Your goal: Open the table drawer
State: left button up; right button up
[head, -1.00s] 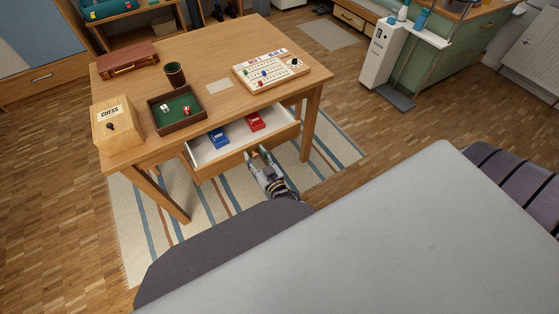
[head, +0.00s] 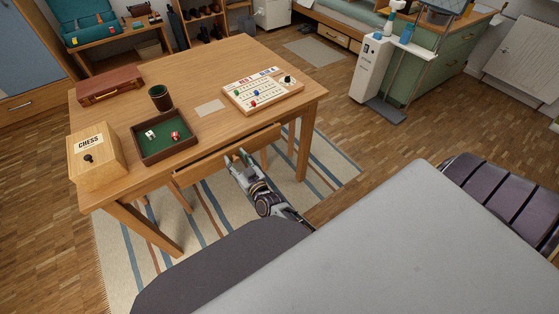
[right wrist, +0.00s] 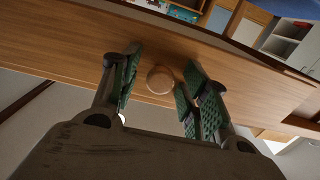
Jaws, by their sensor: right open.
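The table drawer (head: 205,167) is in the front of the wooden table (head: 215,70). Its wooden front sits close to the table's edge, and its inside is hidden in the head view. The round wooden drawer knob (right wrist: 160,80) shows in the right wrist view. My right gripper (head: 239,160) is at the drawer front. In the right wrist view, its fingers (right wrist: 163,62) are open, one on each side of the knob, with visible gaps. My left gripper is not in view.
On the tabletop are a chess box (head: 95,158), a dice tray (head: 166,154), a dark cup (head: 160,97), a brown case (head: 110,85) and a game board (head: 262,95). A striped rug (head: 215,212) lies under the table.

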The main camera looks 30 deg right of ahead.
jog(key=shift+w+b, duration=1.25)
jog(key=shift+w, duration=1.45)
jog(key=shift+s+p, duration=0.85)
jog(key=shift+s, duration=3.05)
jog(key=shift+s+a+f+n+g+y+p, duration=0.7)
jog(key=shift+s+f+n+g+y, duration=0.65)
jog(key=shift+s+g, duration=4.1)
jog(key=s+d+f+g+h+p, duration=0.1)
jog(key=s+d+f+g, duration=0.1)
jog(key=s+f, duration=0.3)
jog(key=s+d+f+g+h+p, duration=0.2)
jog(key=s+d+f, duration=0.2)
jog(key=f, duration=0.5)
jog(key=shift+s+f+m, duration=0.15)
jog(key=shift+s+m, duration=0.3)
jog(key=shift+s, duration=0.05)
